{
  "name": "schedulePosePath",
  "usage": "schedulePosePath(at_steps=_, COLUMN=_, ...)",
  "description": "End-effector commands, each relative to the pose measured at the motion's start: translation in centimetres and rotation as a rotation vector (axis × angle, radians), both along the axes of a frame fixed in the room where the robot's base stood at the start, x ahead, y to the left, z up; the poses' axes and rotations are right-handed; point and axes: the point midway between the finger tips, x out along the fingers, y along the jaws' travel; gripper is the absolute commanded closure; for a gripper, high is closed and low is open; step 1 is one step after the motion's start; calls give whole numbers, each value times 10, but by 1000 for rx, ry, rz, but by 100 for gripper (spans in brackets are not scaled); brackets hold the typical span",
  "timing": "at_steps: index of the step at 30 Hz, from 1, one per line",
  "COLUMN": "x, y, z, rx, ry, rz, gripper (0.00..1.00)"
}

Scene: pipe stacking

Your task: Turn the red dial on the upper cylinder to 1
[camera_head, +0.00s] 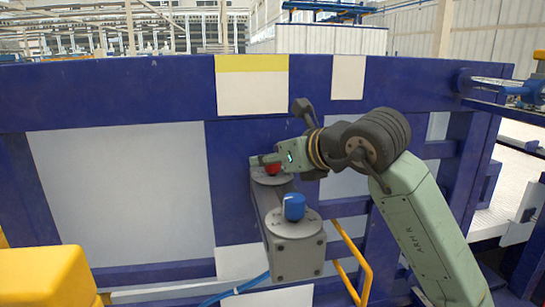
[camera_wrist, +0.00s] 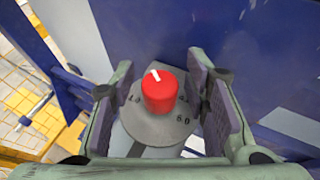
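The red dial (camera_wrist: 159,94) sits upright on a grey round plate (camera_wrist: 160,128) with printed numbers. A white mark on its top points up and slightly left in the wrist view. In the head view the red dial (camera_head: 273,169) is partly hidden by my gripper (camera_head: 268,160), on the rear, upper end of the grey housing (camera_head: 293,254). In the wrist view my gripper (camera_wrist: 163,82) is open, with one finger pad on each side of the dial and gaps between. Some of the plate's numbers are hidden or too small to read.
A blue dial (camera_head: 294,206) stands on a second round plate at the front end of the housing. A blue frame wall (camera_head: 110,95) rises behind. A yellow bent rail (camera_head: 352,262) and a blue cable (camera_head: 238,290) lie near the housing. A yellow block (camera_head: 45,277) is at the lower left.

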Motion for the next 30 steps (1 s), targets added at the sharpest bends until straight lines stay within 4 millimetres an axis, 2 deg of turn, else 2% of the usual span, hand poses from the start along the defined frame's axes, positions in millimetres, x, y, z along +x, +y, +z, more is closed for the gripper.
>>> schedulePosePath(at_steps=2, x=0, y=0, z=0, rx=0, ry=0, rz=0, gripper=66)
schedulePosePath(at_steps=17, x=0, y=0, z=0, rx=0, ry=0, rz=0, gripper=99)
schedulePosePath(at_steps=30, x=0, y=-1, z=0, rx=4, ry=1, rz=69, gripper=100)
